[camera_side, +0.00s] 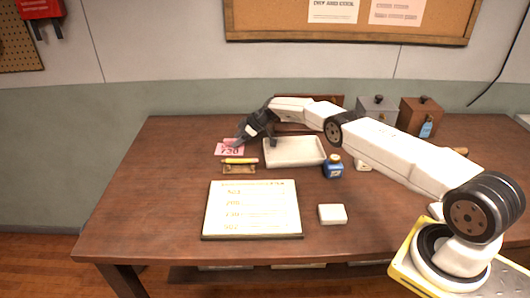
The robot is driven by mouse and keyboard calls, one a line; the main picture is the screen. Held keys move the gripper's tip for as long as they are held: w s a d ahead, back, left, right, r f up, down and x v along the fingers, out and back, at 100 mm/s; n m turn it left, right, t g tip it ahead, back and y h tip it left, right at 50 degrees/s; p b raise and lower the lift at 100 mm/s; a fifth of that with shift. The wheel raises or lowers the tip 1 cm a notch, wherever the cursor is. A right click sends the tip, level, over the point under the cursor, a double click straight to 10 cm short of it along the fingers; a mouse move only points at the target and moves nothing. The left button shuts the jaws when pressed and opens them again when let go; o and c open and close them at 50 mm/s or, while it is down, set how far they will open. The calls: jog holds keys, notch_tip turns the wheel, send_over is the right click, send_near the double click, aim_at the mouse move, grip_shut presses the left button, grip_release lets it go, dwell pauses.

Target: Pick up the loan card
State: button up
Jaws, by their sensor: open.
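A pink card with dark numbers (227,151), which looks like the loan card, lies flat on the wooden table at the left of the back area. My gripper (257,138) points down just right of and above the card, between it and the pale tray. Its dark fingers are spread apart with nothing seen between them. One finger is close to the card's upper right edge; I cannot tell if it touches. A small pink shape shows beside that finger, partly hidden.
A pale tray (293,162) stands right of the card. A yellow pencil on a small wooden rest (239,169) lies just in front. Boxes (420,116) stand behind.

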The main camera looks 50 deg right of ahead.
aim_at(228, 140)
grip_shut()
jog(key=shift+r, duration=0.1)
dwell(0.3)
jog(key=shift+r, duration=1.45)
jog(key=shift+s+r, duration=0.2)
jog(key=shift+r, duration=0.15)
jog(key=shift+s+a+r, duration=0.15)
jog(key=shift+s+r, duration=0.5)
jog(key=shift+r, duration=0.15)
jog(key=shift+s+a+r, duration=0.1)
jog(key=shift+s+r, duration=0.55)
jog(key=shift+r, duration=0.1)
jog(key=s+a+r, duration=0.1)
jog(key=s+r, duration=0.5)
jog(key=s, duration=0.4)
jog(key=shift+s+a, duration=0.3)
jog(key=shift+s, duration=0.1)
